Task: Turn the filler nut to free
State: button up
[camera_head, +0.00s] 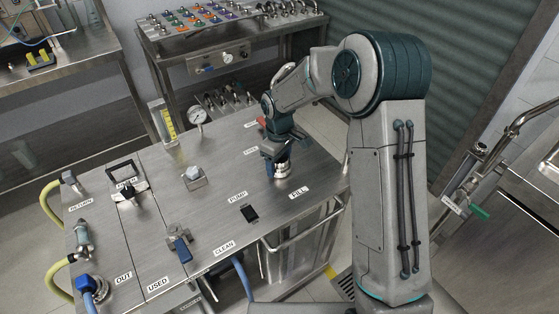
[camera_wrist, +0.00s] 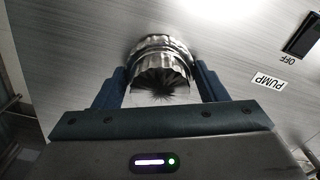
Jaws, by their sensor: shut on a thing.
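The filler nut (camera_wrist: 160,75) is a shiny, ribbed metal piece in the wrist view, between the two dark blue fingers of my gripper (camera_wrist: 160,88). My gripper is shut on it from both sides. In the head view my gripper (camera_head: 277,165) points down at the steel top beside the FILL label (camera_head: 299,193). The nut's lower metal part (camera_head: 282,171) shows there just under the fingers; the rest is hidden by the gripper. Whether the nut is tight or free cannot be told.
The steel skid top (camera_head: 215,210) carries a black pump switch (camera_head: 250,214), a small block with a knob (camera_head: 193,176), a blue-handled valve (camera_head: 179,249), a black-handled valve (camera_head: 130,190) and a gauge (camera_head: 197,117). A handrail (camera_head: 305,228) runs along the near right edge.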

jog(key=shift+w+r, duration=0.15)
jog(key=shift+w, duration=0.05)
jog(key=o, duration=1)
jog(key=shift+s, duration=0.1)
notch_tip(320, 180, up, 14)
jog(key=shift+f, duration=0.15)
